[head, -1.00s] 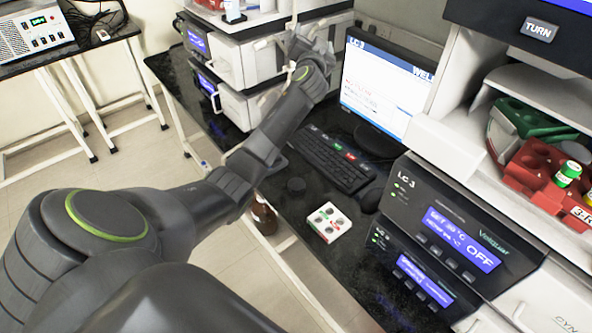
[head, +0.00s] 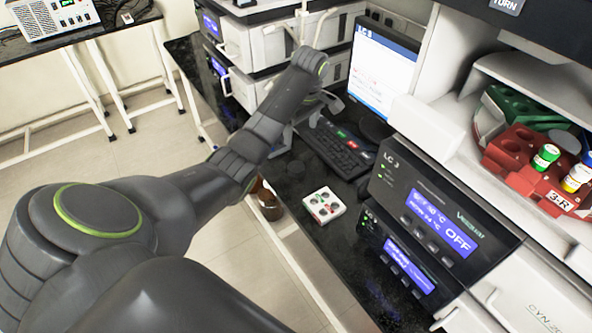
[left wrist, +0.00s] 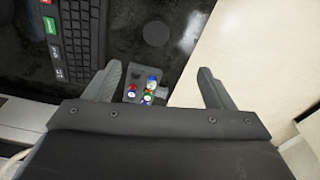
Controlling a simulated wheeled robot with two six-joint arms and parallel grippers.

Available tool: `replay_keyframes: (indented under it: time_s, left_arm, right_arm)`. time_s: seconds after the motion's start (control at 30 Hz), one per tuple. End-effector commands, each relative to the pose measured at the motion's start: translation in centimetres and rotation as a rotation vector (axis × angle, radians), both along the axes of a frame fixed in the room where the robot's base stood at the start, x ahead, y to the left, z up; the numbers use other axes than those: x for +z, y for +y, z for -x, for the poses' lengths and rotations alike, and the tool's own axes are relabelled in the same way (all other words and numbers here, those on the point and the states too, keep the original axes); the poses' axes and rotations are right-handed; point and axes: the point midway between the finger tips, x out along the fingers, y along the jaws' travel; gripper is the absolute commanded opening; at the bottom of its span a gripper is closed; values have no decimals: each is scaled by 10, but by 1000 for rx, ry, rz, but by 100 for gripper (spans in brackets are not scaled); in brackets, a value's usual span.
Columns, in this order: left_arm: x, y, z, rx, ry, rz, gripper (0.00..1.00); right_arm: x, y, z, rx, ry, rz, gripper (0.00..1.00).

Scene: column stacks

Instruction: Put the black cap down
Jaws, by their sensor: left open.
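A dark round cap-like disc (head: 295,169) lies on the black bench, left of the keyboard. It also shows as a faint dark disc in the left wrist view (left wrist: 156,33), beyond my fingertips and apart from them. My left gripper (head: 322,102) is over the bench by the far end of the keyboard, partly hidden behind my own arm. In the left wrist view its two fingers (left wrist: 160,70) are spread wide with nothing held. My right gripper is in neither view.
A keyboard (head: 338,150) lies before the monitor (head: 383,75). A white box with coloured dots (head: 323,205) sits nearer. A brown bottle (head: 270,206) is at the bench edge. Instruments (head: 440,215) stand right.

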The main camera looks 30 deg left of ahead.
Motion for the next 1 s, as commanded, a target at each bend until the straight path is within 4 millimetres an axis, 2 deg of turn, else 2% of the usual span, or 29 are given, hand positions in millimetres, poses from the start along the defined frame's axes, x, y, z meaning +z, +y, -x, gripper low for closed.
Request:
replay_keyframes:
  time_s: [0.1,0.37,0.63,0.7,0.83,1.0]
  left_arm:
    - [-17,2,0,0,0,-1,77]
    - [-44,5,-2,-2,-2,-2,77]
    - [-78,9,-2,-2,-2,-2,77]
    - [-87,10,-2,-2,1,-1,77]
    - [-107,13,-3,-1,0,-1,77]
    - [-118,14,-4,-2,-2,-2,77]
  right_arm:
    - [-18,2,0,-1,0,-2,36]
    - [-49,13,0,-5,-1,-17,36]
    - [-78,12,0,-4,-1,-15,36]
    - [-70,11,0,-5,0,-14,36]
    - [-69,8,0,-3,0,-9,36]
    - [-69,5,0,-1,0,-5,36]
